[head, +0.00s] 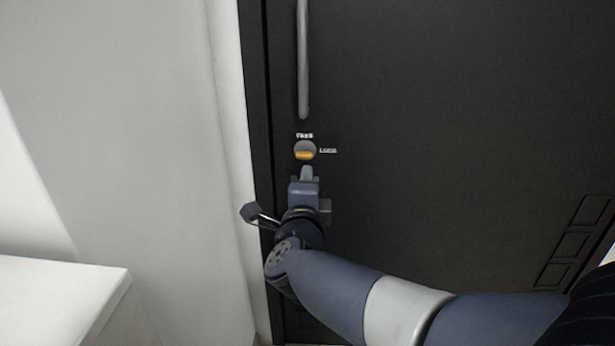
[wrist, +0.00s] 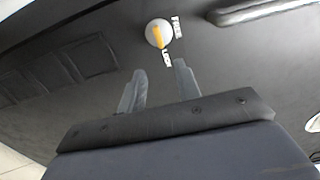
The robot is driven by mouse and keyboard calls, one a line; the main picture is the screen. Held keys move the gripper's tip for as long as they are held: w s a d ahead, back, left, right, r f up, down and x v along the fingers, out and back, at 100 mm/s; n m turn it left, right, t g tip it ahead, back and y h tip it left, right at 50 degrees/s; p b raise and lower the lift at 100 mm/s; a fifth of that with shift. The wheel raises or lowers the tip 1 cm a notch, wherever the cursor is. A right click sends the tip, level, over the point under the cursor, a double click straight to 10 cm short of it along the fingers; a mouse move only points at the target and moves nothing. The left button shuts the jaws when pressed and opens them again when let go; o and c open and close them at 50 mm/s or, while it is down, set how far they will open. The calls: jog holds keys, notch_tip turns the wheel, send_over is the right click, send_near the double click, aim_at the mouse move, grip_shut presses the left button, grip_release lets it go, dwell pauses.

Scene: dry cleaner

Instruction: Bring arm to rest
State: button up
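My gripper (head: 307,173) is in front of a dark door, just below a round grey knob with an orange mark (head: 304,150). In the wrist view my gripper (wrist: 158,86) has its two fingers apart with nothing between them. The knob (wrist: 158,33) shows beyond the fingertips and looks clear of them. Its orange mark points towards the label that reads like "LOCK" in both views, as far as I can tell. My arm reaches in from the lower right of the head view, bent at the wrist.
The dark door (head: 430,120) fills most of the head view. A long vertical handle (head: 303,60) is above the knob. A pale wall (head: 185,120) is to the left, with a white counter (head: 60,295) at lower left. Recessed panels (head: 573,243) are at lower right.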

aim_at(310, 158)
jog(key=w, duration=0.3)
jog(key=w+b, duration=0.1)
jog(key=w, duration=0.3)
jog(key=w+b, duration=0.1)
jog(key=w, duration=0.3)
jog(key=shift+d, duration=0.25)
jog(key=shift+s, duration=0.15)
